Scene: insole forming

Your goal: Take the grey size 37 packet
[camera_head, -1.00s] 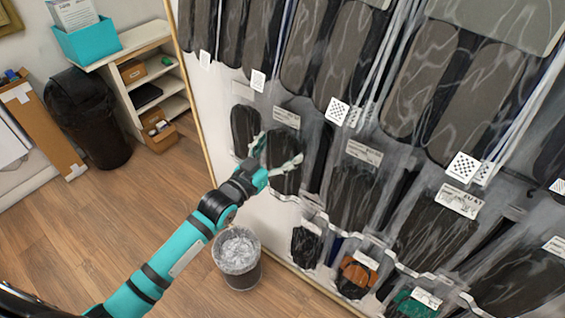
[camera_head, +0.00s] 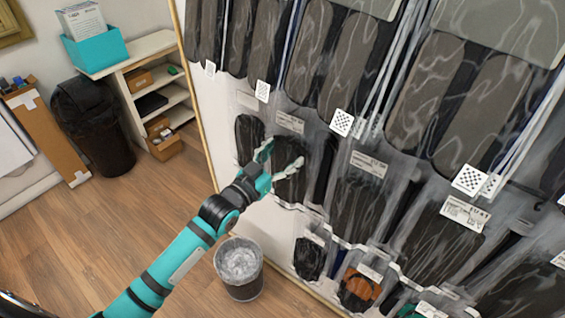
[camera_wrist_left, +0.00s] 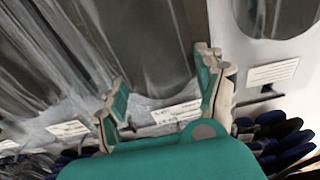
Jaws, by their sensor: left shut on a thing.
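Clear packets of dark grey insoles hang in rows on the white wall rack. My left gripper (camera_head: 283,158) is at a small packet (camera_head: 290,184) in the middle row, below its white label (camera_head: 290,122). Its fingers are shut on this packet, one on each side, and partly cover it. The packet still hangs among its neighbours. The size print is too small to read. In the left wrist view, the gripper's two fingertips (camera_wrist_left: 163,88) stand apart in front of blurred clear plastic and white labels. My right gripper is not in view.
A black-insole packet (camera_head: 250,138) hangs close on the left and a larger grey one (camera_head: 357,207) on the right. Smaller packets (camera_head: 310,257) hang below. A lined waste bin (camera_head: 240,283) stands on the floor under the rack.

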